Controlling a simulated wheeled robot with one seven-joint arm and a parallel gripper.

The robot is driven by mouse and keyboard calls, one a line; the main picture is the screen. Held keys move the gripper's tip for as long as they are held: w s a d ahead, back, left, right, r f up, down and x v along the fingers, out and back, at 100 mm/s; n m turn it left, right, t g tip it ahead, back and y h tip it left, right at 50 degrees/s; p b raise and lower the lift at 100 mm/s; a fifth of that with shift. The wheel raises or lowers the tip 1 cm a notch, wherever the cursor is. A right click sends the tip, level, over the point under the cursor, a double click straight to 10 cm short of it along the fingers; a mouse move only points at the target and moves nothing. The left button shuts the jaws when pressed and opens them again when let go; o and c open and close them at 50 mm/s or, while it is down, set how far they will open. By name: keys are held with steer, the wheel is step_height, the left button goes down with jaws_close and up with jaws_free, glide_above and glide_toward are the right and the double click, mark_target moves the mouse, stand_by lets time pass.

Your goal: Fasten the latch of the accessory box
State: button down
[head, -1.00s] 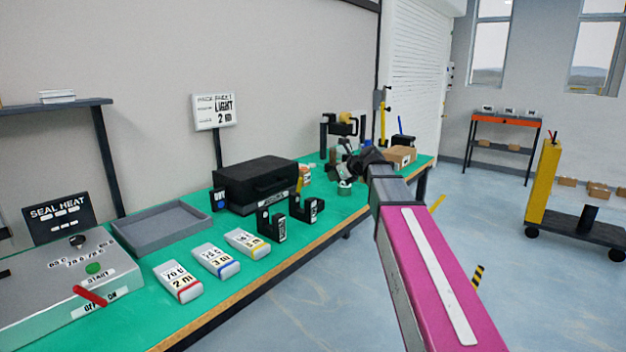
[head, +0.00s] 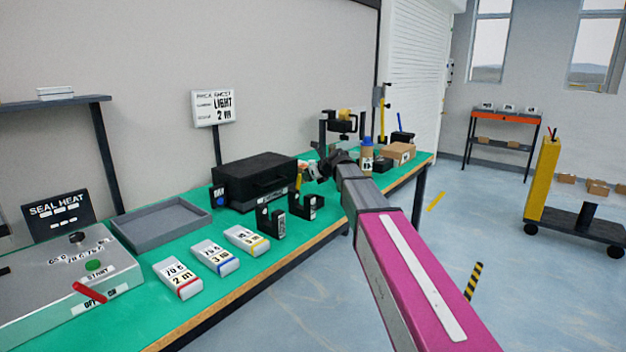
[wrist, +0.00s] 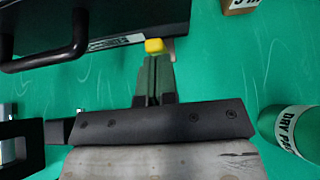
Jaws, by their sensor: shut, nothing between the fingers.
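The accessory box is a black case (head: 255,184) on the green bench, its lid apparently down. In the wrist view its dark side with a handle (wrist: 75,38) fills the upper left. The latch shows as a yellow tab (wrist: 154,46) at the box's right end, with a small metal piece beside it; it is small in the head view (head: 299,181). My gripper (wrist: 154,60) is shut and empty, its fingertips right at the yellow tab. I cannot tell whether they touch it. In the head view my gripper (head: 309,170) is at the box's right end, partly hidden.
Black brackets (head: 270,222) stand in front of the box. A container labelled DRY PACK (wrist: 293,132) is right of my gripper. A cardboard box (head: 398,151) and a blue-capped bottle (head: 367,156) stand farther right. A grey tray (head: 163,224) lies to the left.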

steer(key=shift+w+a+r, duration=0.1)
stand_by(0.3)
steer(key=shift+w+a+r+g+h, duration=0.25)
steer(key=shift+w+a+h, duration=0.1)
steer(key=shift+a, duration=0.1)
steer(key=shift+w+a+r+g+h, duration=0.25)
steer(key=shift+w+a, duration=0.1)
steer(key=shift+a, duration=0.1)
